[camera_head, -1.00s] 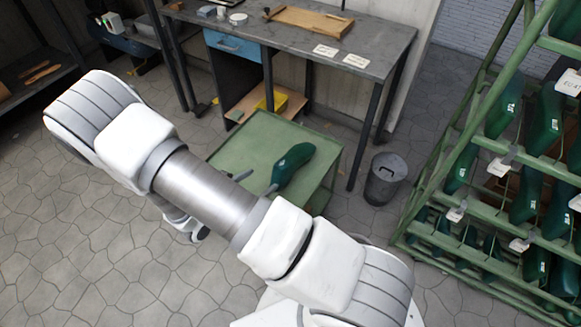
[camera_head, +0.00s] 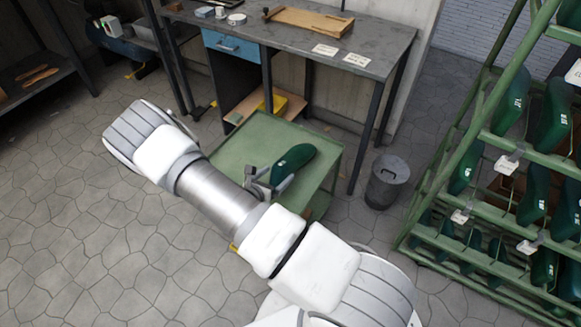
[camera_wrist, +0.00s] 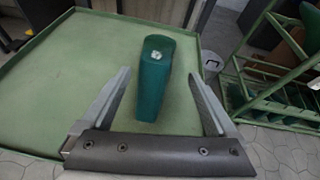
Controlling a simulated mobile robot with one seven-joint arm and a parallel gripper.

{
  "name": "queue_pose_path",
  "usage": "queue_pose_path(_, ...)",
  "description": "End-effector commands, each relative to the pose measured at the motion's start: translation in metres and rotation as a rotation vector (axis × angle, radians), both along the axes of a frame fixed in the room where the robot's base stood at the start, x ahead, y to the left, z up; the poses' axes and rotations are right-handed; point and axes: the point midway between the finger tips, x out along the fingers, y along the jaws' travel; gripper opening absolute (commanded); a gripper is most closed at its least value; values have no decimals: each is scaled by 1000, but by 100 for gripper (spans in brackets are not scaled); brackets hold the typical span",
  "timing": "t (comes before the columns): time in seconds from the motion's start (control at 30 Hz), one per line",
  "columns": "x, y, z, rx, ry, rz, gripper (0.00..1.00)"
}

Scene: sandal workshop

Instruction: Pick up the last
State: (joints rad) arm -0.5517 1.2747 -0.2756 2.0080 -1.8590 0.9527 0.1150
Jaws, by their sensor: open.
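The last (camera_head: 293,163) is a dark green, foot-shaped form with a pale mark on it. It lies on the green table (camera_head: 243,140) in the head view. In the wrist view the last (camera_wrist: 152,85) stands out in the middle, its marked end toward the top. My gripper (camera_wrist: 160,95) is open, with one finger on each side of the last and a visible gap on both sides. In the head view my gripper (camera_head: 268,180) is partly hidden by my arm, at the near end of the last.
A rack (camera_head: 470,135) on the right holds several similar green lasts. A bin (camera_head: 387,181) stands between the rack and the green table. A grey workbench (camera_head: 375,55) with a wooden tray (camera_head: 310,22) stands behind. Open floor lies on the left.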

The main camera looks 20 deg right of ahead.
Motion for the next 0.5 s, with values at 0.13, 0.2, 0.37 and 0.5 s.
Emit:
queue_pose_path(0.13,4,-4,-3,1,0,-1,93)
queue_pose_path(0.2,8,-8,-5,2,-1,-2,93)
queue_pose_path(0.37,26,-24,-11,0,-2,-3,93)
queue_pose_path(0.5,35,-37,-17,-1,0,-2,93)
